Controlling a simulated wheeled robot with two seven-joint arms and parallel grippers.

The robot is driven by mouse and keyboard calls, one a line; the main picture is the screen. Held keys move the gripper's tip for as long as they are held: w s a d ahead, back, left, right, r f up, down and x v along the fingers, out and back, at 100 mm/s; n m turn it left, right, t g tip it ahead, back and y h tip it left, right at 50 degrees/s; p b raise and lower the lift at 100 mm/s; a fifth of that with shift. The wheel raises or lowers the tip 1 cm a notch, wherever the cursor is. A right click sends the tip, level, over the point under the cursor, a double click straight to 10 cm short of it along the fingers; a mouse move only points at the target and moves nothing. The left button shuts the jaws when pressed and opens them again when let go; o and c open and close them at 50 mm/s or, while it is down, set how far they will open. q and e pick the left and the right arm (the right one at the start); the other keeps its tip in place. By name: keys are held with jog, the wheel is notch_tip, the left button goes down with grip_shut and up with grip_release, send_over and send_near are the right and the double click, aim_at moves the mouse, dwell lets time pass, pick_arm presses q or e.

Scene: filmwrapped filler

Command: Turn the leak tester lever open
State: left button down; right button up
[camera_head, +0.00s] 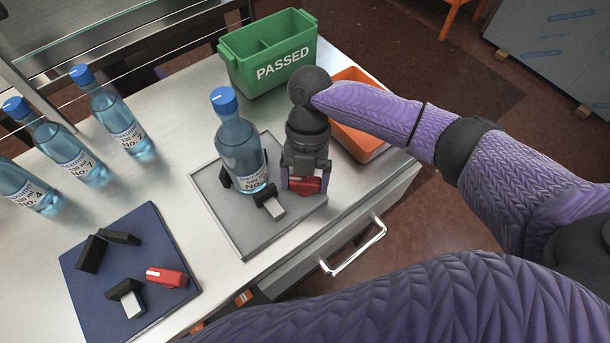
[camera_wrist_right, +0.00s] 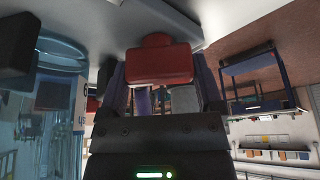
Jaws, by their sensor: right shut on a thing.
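A grey tester plate (camera_head: 232,225) lies on the metal table, with black blocks and a pale-ended block (camera_head: 270,205) on it. A blue-capped water bottle (camera_head: 240,150) stands upright on the plate between the blocks. My right gripper (camera_head: 306,180) points down at the plate's right side, right of the bottle. It is shut on a red lever (camera_head: 305,186), which also shows between the fingers in the right wrist view (camera_wrist_right: 160,65). The fingers partly hide the lever in the head view, so its turn angle is hard to tell. My left gripper is not in view.
A blue plate (camera_head: 95,290) at front left carries black blocks and another red lever (camera_head: 166,277). Several bottles (camera_head: 122,125) stand at the left. A green PASSED bin (camera_head: 265,60) and an orange bin (camera_head: 358,145) stand behind my right gripper. A drawer handle (camera_head: 355,250) juts out in front.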

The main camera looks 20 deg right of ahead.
jog(key=o, duration=1)
jog(key=p+v, duration=0.1)
jog(key=v, duration=0.9)
jog(key=shift+s, duration=0.1)
